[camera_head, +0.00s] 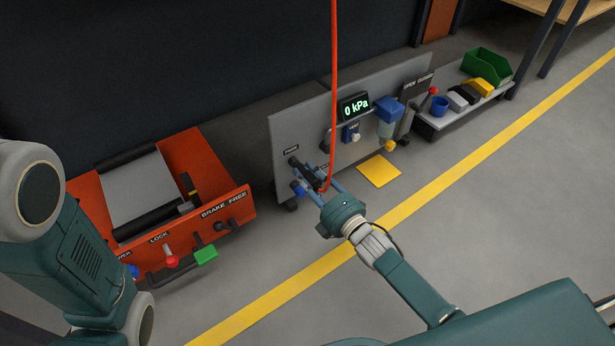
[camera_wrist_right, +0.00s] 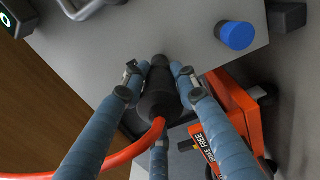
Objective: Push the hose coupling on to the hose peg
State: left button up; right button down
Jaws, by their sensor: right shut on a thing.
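My right gripper (camera_head: 312,179) is in front of the grey panel (camera_head: 290,125) in the head view. In the right wrist view its blue-grey fingers (camera_wrist_right: 155,85) are closed around the black hose coupling (camera_wrist_right: 160,98). The red hose (camera_wrist_right: 112,160) runs out of the coupling's near end. In the head view the red hose (camera_head: 333,80) hangs from above down to the gripper. A black peg-like part (camera_head: 293,161) sticks out of the panel just beyond the fingers, under a small label. I cannot tell whether the coupling touches a peg. My left gripper is outside the views.
A blue knob (camera_head: 298,188) sits low on the panel close to my fingers; it also shows in the wrist view (camera_wrist_right: 237,35). A pressure display (camera_head: 355,105) reads 0 kPa. An orange cart (camera_head: 190,160) stands at left.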

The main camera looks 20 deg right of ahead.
jog(key=shift+w+a, duration=0.15)
jog(key=shift+w, duration=0.25)
jog(key=c, duration=1.3)
grip_release()
jog(key=shift+o, duration=0.2)
jog(key=v, duration=1.2)
